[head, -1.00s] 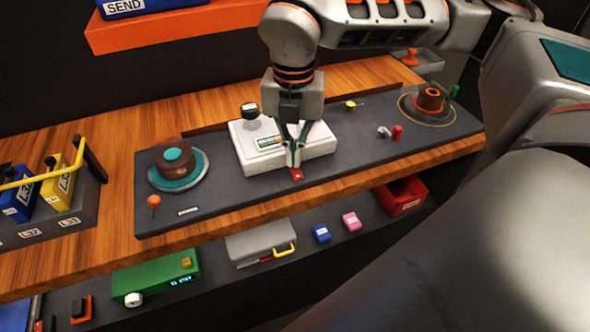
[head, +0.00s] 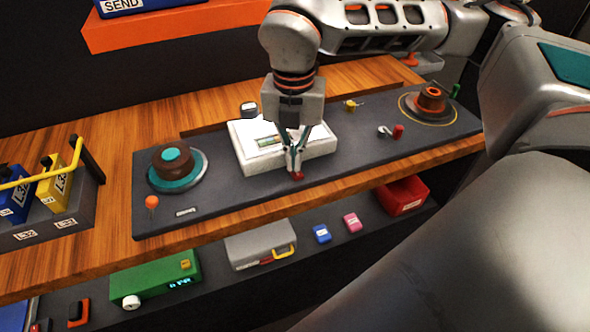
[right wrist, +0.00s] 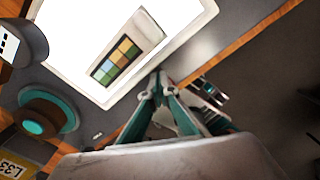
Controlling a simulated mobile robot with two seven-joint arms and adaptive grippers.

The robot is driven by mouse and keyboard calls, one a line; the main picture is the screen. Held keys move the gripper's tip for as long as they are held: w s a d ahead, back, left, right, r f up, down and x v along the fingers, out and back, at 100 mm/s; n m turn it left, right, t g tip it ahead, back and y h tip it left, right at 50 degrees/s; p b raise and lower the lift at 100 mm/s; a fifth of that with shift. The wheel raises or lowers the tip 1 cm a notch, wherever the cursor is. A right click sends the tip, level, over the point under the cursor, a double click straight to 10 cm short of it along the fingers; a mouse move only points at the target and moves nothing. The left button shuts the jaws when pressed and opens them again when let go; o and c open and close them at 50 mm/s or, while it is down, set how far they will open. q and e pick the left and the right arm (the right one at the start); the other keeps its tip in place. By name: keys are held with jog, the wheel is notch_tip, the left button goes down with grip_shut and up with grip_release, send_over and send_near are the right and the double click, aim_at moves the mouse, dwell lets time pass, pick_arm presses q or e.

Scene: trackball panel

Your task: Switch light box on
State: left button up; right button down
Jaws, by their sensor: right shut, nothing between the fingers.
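The white light box (head: 262,155) sits on the dark panel in the middle of the head view. Its top glows bright white, and in the right wrist view the glowing face (right wrist: 85,35) fills the upper left. A strip of colour patches (right wrist: 116,60) lies on it. My right gripper (head: 295,168) is shut and empty, pointing down at the front edge of the box. A small red switch (head: 298,176) shows right at its fingertips; whether they touch is hard to tell. In the right wrist view the fingertips (right wrist: 158,82) are beside the box's edge. My left gripper is out of view.
A brown and teal trackball (head: 173,162) is left of the box, and an orange one (head: 430,98) is far right. An orange knob (head: 151,202) stands front left. A lower shelf holds a green device (head: 155,277) and a grey case (head: 260,245).

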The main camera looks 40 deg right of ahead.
jog(key=shift+r+p, duration=1.3)
jog(key=shift+r, duration=0.7)
jog(key=shift+r+p, duration=0.85)
jog(key=shift+r, duration=0.6)
